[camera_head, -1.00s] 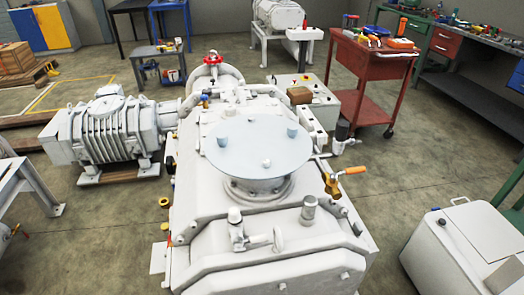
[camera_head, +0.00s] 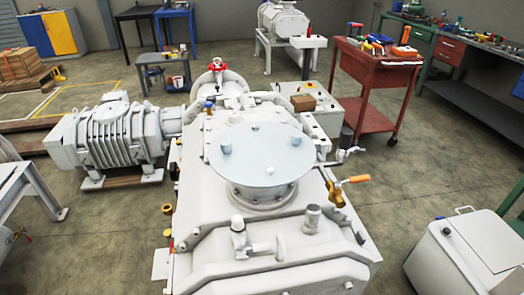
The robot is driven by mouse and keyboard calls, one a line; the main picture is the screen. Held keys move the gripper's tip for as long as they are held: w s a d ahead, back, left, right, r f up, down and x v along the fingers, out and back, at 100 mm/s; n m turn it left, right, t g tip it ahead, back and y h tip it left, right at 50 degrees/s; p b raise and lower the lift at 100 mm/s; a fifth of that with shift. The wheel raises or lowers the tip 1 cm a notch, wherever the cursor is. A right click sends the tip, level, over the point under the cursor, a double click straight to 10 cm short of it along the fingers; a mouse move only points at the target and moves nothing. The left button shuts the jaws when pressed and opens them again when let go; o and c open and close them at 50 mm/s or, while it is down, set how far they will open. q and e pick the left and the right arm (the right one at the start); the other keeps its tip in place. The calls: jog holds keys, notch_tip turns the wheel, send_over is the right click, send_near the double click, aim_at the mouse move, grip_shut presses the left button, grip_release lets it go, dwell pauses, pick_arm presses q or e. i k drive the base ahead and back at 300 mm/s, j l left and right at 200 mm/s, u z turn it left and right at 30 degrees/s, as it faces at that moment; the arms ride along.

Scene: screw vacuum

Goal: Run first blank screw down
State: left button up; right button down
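The round pale blue-grey blank (camera_head: 258,155) lies flat over the flange (camera_head: 262,197) on top of the large white vacuum machine (camera_head: 190,225). Several screws are at its rim. One blue-grey screw head (camera_head: 226,149) stands up at the left and another (camera_head: 295,143) at the right. A small white one (camera_head: 270,170) is at the near edge, and a small dark one (camera_head: 255,127) is at the far edge. I cannot tell how deep each sits. Neither of my grippers is in view.
A brass valve with an orange handle (camera_head: 352,180) sticks out right of the blank. A red valve wheel (camera_head: 217,65) is behind it. A ribbed white pump (camera_head: 118,137) stands left, a red tool cart (camera_head: 375,85) back right, and a white box (camera_head: 465,255) front right. The floor between is open.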

aim_at(270, 170)
jog(key=k+j+z, duration=0.1)
jog(key=j+z, duration=0.45)
jog(key=j, duration=0.2)
jog(key=j+z, duration=0.25)
jog(key=j, duration=0.2)
